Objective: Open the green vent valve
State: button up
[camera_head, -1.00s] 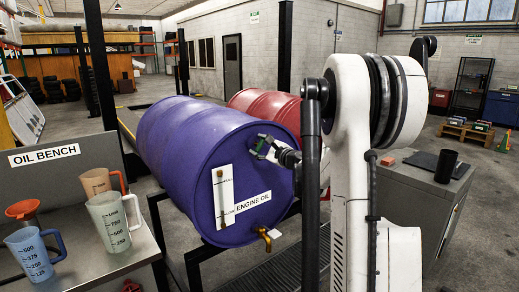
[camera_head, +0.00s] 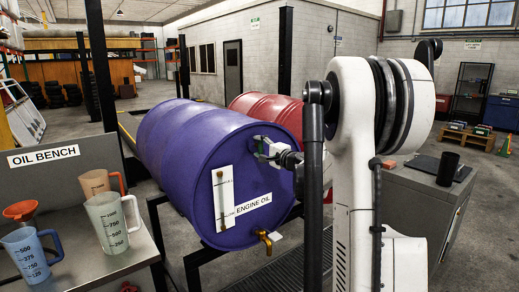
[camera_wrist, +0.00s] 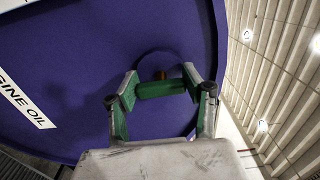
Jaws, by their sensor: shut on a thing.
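The green vent valve (camera_wrist: 160,90) is on the upper part of the purple drum's end face, with a brass-coloured stem behind its green handle. The purple drum (camera_head: 190,135) lies on its side on a stand, with an "ENGINE OIL" label on its end. My gripper (camera_wrist: 161,88) is shut on the green handle, one finger at each end, as the wrist view shows. In the head view my gripper (camera_head: 262,147) is at the drum's upper right face, and the valve is mostly hidden by the fingers.
A sight gauge (camera_head: 223,199) and a brass tap (camera_head: 266,239) are on the same drum face. A red drum (camera_head: 270,108) lies behind. Jugs (camera_head: 112,222) stand on the oil bench (camera_head: 85,266) at left. A grey cabinet (camera_head: 428,200) stands at right.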

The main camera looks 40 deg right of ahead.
dwell(0.4)
jog(key=o, duration=1.2)
jog(key=s, duration=1.2)
jog(key=shift+a, duration=0.3)
